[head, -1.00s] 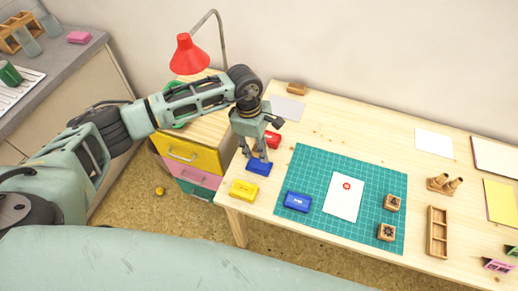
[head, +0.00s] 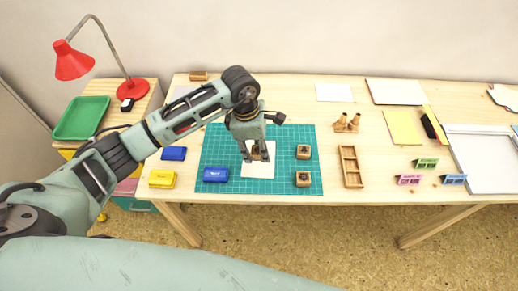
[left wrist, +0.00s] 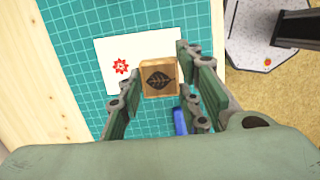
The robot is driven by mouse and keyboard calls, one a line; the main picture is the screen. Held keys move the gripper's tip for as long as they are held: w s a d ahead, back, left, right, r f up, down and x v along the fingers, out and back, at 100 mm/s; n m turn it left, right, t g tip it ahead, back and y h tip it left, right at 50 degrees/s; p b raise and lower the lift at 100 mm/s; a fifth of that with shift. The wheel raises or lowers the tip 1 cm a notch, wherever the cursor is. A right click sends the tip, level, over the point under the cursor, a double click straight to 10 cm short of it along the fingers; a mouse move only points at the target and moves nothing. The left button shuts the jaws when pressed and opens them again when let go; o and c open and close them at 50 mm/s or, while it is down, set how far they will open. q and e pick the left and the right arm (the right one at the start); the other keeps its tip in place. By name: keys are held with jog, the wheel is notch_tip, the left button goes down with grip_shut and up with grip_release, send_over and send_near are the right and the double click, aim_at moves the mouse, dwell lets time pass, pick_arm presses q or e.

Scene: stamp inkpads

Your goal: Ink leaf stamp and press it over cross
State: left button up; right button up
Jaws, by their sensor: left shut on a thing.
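My left gripper (head: 257,156) is over the white card (head: 258,172) on the green cutting mat. It is shut on the wooden leaf stamp (left wrist: 158,78), whose top with a dark leaf picture shows between the fingers in the left wrist view. The card (left wrist: 108,48) shows there too, with a red print (left wrist: 121,66) left of the stamp. I cannot tell whether the stamp touches the card. No cross shows; the stamp hides part of the card. A blue inkpad (head: 215,174) lies on the mat, another blue inkpad (head: 173,153) left of it. My right gripper is not in view.
Two wooden stamps (head: 303,152) (head: 303,179) stand on the mat right of the card. A yellow inkpad (head: 162,179) lies near the table's front edge. A wooden tray (head: 351,167) stands right of the mat (head: 224,140). My arm crosses above the table's left part.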

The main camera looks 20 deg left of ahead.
aim_at(259, 168)
pick_arm(q)
jog(key=shift+f+b, duration=0.35)
jog(key=shift+f, duration=0.3)
jog(key=shift+a+f, duration=0.1)
jog(key=shift+f, duration=0.3)
jog(key=shift+f+b, duration=0.7)
jog(key=shift+f, duration=0.2)
jog(key=shift+f+b, duration=0.6)
jog(key=shift+f, duration=0.5)
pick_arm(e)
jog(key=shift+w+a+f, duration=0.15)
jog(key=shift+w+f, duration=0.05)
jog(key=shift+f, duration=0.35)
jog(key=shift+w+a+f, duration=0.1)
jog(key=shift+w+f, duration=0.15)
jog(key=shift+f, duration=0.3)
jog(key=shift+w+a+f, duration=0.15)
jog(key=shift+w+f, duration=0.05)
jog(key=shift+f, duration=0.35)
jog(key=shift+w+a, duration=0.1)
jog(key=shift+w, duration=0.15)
pick_arm(q)
jog(key=shift+f, duration=0.1)
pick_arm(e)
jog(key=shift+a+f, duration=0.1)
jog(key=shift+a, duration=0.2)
